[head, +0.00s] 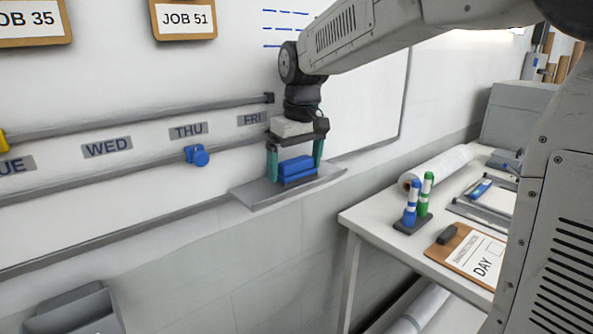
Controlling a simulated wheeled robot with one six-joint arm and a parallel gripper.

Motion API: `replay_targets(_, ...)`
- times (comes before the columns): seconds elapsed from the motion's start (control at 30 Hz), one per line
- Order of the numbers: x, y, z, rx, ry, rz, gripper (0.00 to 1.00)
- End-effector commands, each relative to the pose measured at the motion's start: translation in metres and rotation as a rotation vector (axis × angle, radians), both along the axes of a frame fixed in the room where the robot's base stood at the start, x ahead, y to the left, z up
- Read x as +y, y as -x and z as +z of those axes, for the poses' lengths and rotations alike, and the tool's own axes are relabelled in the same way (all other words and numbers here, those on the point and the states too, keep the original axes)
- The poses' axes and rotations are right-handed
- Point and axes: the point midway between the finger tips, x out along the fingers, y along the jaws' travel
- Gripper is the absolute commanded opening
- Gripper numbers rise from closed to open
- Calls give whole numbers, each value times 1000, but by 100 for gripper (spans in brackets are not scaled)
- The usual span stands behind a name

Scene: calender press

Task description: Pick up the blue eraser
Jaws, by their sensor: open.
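The blue eraser (297,169) is a small block with a darker lower layer. It sits on a grey ledge (262,195) that juts from the wall below the whiteboard. My gripper (295,172) points down over it, with one teal finger on its left and one on its right. The fingers are open around the eraser. Whether either finger touches it cannot be told from this view.
A blue clip (196,155) sits on a rail left of my gripper. A white table (382,222) at the right holds markers (416,200), a paper roll (440,166) and a clipboard (466,254). A grey bin (75,312) is at lower left.

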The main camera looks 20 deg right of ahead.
Motion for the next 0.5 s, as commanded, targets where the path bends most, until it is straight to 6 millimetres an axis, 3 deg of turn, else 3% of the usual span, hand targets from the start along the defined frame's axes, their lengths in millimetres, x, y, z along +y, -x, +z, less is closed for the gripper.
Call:
replay_targets(0.1,0,0,0,0,0,0,100)
replay_targets(0.23,0,0,0,0,0,0,64)
replay_targets(0.5,0,0,1,0,0,0,63)
